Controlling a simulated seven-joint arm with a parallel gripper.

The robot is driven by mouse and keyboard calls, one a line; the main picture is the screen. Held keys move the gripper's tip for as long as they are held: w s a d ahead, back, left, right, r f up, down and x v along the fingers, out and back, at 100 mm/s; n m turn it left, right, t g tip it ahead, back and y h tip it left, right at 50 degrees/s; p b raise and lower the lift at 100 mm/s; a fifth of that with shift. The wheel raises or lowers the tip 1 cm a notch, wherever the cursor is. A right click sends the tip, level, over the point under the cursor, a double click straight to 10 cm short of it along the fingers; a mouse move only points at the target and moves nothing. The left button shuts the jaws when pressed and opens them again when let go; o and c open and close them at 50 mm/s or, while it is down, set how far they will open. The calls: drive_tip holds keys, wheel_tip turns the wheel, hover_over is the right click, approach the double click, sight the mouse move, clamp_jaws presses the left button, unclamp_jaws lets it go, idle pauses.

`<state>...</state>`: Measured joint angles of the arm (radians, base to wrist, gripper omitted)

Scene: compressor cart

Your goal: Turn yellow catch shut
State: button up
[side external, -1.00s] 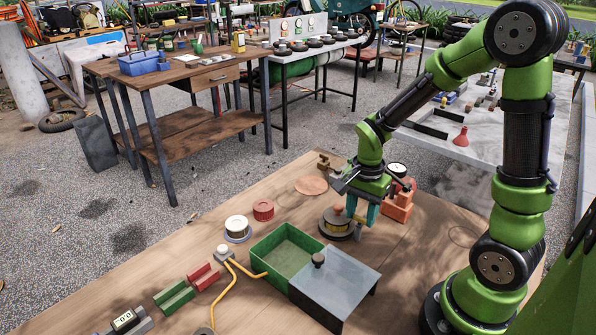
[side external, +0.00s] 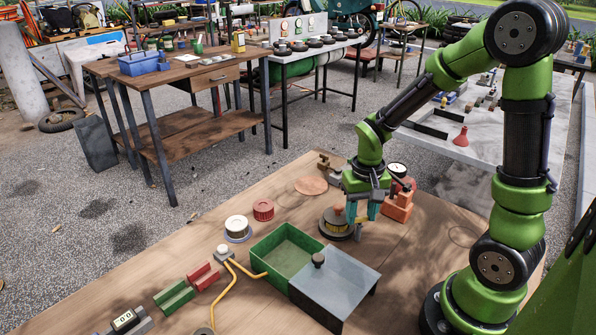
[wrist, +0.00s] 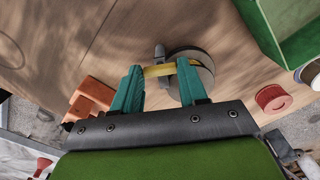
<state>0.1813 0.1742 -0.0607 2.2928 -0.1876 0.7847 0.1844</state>
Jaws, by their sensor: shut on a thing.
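The yellow catch (wrist: 158,71) is a flat bar across a round grey-brown base in the wrist view. Teal fingers of my gripper (wrist: 160,72) stand at either side of the bar, and my gripper is shut on it. In the side view, my gripper (side external: 361,210) is low over the table at the right of the round base (side external: 334,229), which has a brass-yellow top (side external: 336,215). A small grey post (wrist: 160,52) stands beside the bar in the wrist view. The fingers partly hide the catch's ends.
A red round part (side external: 263,209) and a white spool (side external: 236,227) lie to the left.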

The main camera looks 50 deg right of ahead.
sight(361, 217)
drive_tip(key=n, duration=0.3)
drive_tip(key=shift+n, duration=2.1)
drive_tip(key=o, duration=1.1)
drive_tip(key=shift+c, duration=0.2)
wheel_tip(361, 217, up, 17)
